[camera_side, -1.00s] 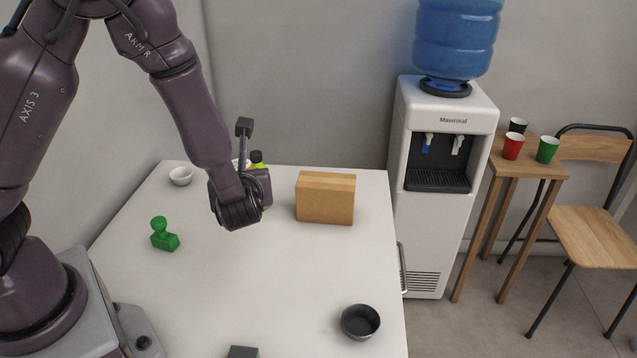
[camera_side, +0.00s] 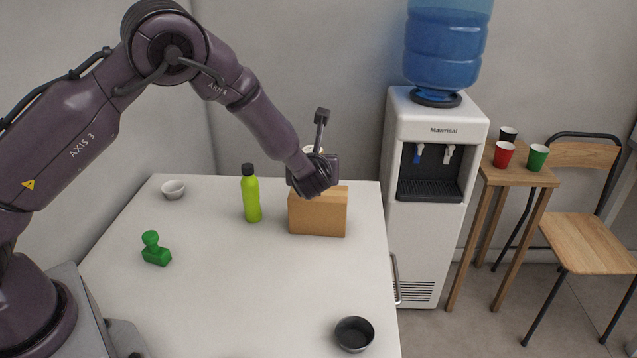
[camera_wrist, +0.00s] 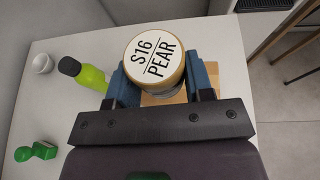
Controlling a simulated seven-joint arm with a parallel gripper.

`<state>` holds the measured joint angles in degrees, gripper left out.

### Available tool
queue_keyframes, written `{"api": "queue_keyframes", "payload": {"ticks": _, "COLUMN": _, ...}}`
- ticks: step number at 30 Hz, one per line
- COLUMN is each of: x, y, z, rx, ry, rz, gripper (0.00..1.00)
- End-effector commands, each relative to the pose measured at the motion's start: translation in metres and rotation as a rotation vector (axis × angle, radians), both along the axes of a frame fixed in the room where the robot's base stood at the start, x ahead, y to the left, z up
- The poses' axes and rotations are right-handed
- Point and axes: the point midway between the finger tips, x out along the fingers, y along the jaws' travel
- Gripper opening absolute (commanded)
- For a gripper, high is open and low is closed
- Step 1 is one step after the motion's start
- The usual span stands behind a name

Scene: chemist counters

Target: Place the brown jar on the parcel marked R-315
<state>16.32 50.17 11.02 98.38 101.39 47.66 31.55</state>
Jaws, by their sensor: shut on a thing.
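My gripper (camera_side: 313,172) is shut on a jar (camera_wrist: 155,58) with a tan-rimmed lid whose white label reads "S16 PEAR". The jar sits between my blue fingertips in the wrist view; its body is mostly hidden under the lid. In the side view only the pale lid (camera_side: 313,149) shows behind my gripper. A cardboard parcel (camera_side: 318,216) stands on the table, with my gripper and the jar above its upper part. In the wrist view part of the parcel (camera_wrist: 170,98) shows below the jar. No marking on the parcel is readable, and I cannot tell whether the jar touches it.
A lime-green bottle with a black cap (camera_side: 251,198) stands just left of the parcel. A white bowl (camera_side: 173,189), a green stamp (camera_side: 155,250) and a dark bowl (camera_side: 354,334) are on the white table (camera_side: 240,300). The table's middle is clear. A water dispenser (camera_side: 432,240) stands beyond the right edge.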

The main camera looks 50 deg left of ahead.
Motion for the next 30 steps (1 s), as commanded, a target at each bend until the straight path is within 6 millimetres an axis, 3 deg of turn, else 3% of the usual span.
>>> {"api": "queue_keyframes", "payload": {"ticks": 8, "x": 0.018, "y": 0.003, "z": -0.022, "rx": 0.0, "ry": 0.0, "rz": 0.001, "gripper": 0.22}}
{"api": "queue_keyframes", "payload": {"ticks": 14, "x": 0.018, "y": 0.002, "z": -0.05, "rx": 0.0, "ry": 0.002, "rz": 0.001, "gripper": 0.22}}
{"api": "queue_keyframes", "payload": {"ticks": 26, "x": 0.018, "y": 0.002, "z": -0.055, "rx": 0.0, "ry": 0.0, "rz": 0.0, "gripper": 0.22}}
{"api": "queue_keyframes", "payload": {"ticks": 27, "x": 0.018, "y": 0.002, "z": -0.056, "rx": 0.0, "ry": 0.0, "rz": 0.0, "gripper": 0.5}}
{"api": "queue_keyframes", "payload": {"ticks": 30, "x": 0.018, "y": 0.002, "z": -0.056, "rx": -0.001, "ry": 0.0, "rz": 0.0, "gripper": 0.73}}
